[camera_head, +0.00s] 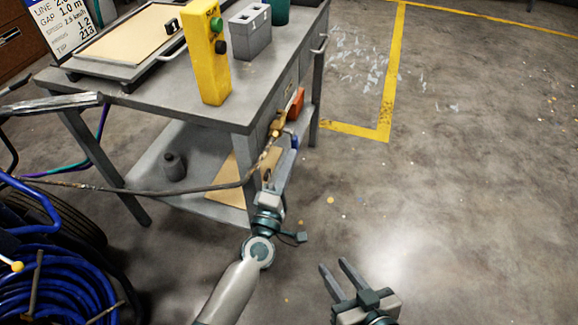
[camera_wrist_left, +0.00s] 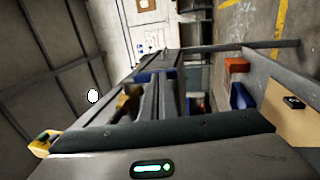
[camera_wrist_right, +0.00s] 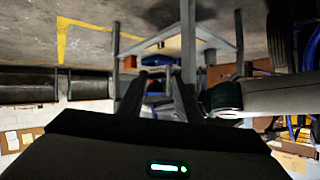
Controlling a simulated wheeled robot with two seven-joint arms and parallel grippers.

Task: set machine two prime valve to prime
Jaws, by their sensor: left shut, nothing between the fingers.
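A brass valve fitting (camera_head: 276,127) sits by the near right leg of the grey bench, at the end of a dark hose. Whether it is machine two's prime valve I cannot tell, and its setting is unreadable. My left gripper (camera_head: 288,155) is shut and empty, just below and right of the fitting in the head view. In the left wrist view a brass part (camera_wrist_left: 128,103) shows beside the dark fingers, partly hidden; contact is unclear. My right gripper (camera_head: 340,268) is open and empty over the floor at lower right.
The grey bench (camera_head: 150,98) carries a yellow button box (camera_head: 205,55) and a grey block (camera_head: 250,32). An orange-red object (camera_head: 296,103) is by its right side. A coiled blue hose (camera_head: 45,285) is at lower left. The floor at right is clear.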

